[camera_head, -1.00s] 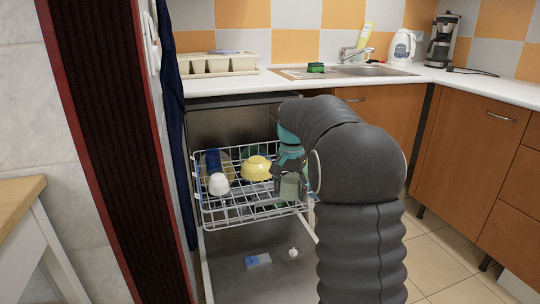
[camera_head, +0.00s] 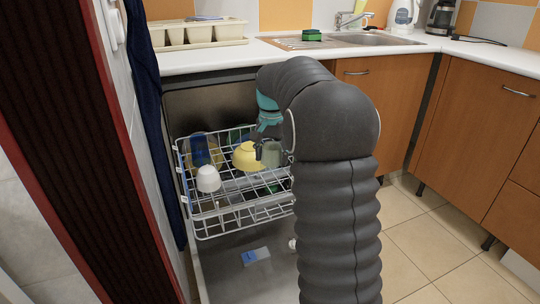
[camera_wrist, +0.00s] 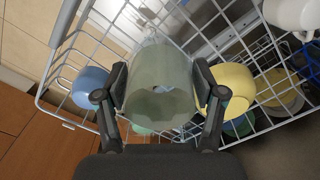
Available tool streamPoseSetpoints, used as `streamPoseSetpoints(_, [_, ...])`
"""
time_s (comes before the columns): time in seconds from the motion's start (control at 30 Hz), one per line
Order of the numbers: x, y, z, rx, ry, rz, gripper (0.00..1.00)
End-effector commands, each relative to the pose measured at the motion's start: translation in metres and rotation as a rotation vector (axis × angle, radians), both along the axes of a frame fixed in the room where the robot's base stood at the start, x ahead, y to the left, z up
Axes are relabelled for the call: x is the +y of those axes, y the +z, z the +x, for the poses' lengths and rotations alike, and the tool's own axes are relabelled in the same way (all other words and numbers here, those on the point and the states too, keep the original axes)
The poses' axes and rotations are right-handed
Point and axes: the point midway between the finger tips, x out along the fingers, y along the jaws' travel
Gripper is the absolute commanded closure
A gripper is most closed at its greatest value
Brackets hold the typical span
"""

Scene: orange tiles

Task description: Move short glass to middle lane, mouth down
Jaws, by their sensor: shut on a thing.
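The short glass (camera_wrist: 160,88) is greenish and see-through. In the wrist view my gripper (camera_wrist: 160,82) is shut on it, one finger on each side. In the head view the glass (camera_head: 271,154) hangs at my gripper (camera_head: 263,147), at the right part of the white wire rack (camera_head: 240,211), just right of the yellow bowl. I cannot tell whether it touches the rack. Its mouth direction is not clear. The rack wires (camera_wrist: 110,48) show behind it in the wrist view.
The yellow bowl (camera_head: 246,157) is close beside the glass. A white cup (camera_head: 208,179) and a blue glass (camera_head: 200,150) stand further left. A blue item (camera_wrist: 90,88) shows left of the glass in the wrist view. A blue-and-white box (camera_head: 256,256) lies below the rack.

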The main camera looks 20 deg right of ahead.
Motion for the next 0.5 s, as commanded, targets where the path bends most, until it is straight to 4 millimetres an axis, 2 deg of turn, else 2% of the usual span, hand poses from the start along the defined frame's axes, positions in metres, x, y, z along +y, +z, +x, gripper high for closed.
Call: streamPoseSetpoints(0.5, [0.003,-0.039,0.0,0.0,0.005,0.0,0.75])
